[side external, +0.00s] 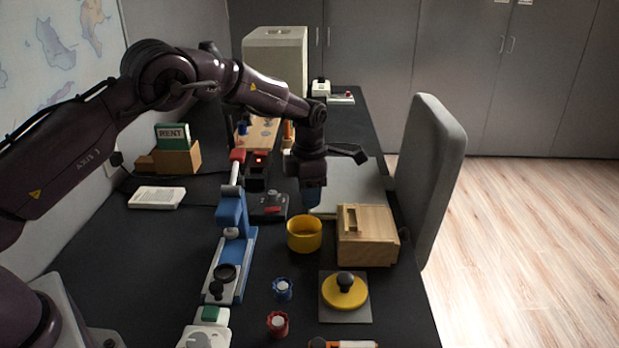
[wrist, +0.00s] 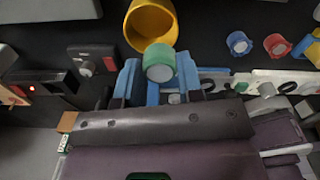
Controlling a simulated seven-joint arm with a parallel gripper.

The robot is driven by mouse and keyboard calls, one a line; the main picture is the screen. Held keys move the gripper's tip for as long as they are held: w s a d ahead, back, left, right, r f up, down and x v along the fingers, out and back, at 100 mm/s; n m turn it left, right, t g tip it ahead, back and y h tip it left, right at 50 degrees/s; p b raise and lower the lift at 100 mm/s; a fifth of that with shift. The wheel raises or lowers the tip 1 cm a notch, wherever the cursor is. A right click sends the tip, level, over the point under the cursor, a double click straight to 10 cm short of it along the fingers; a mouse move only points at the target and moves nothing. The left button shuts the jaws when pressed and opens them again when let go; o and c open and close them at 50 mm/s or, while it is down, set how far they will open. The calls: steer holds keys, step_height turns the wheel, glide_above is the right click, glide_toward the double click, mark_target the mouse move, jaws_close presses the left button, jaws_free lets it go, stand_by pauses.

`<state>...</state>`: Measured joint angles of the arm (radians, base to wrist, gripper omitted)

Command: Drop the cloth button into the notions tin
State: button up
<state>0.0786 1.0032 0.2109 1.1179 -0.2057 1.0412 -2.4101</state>
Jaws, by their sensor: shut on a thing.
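My gripper (side external: 312,197) points down with blue fingers above the table, just behind and above the yellow tin. A round, open yellow tin (side external: 304,236), which looks like the notions tin, stands on the black table. It also shows in the wrist view (wrist: 134,28), beyond the fingertips. The button overlaps its near edge there; the tin's contents are hidden.
A wooden box (side external: 367,250) stands right of the tin. A blue press (side external: 231,250) stands to its left. In front are blue (side external: 283,288) and red (side external: 277,324) knobbed pieces and a yellow disc with a black knob (side external: 345,292). A grey chair (side external: 430,170) stands at right.

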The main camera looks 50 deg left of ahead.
steer(key=shift+f, duration=1)
steer(key=o, duration=1)
step_height(320, 180, up, 13)
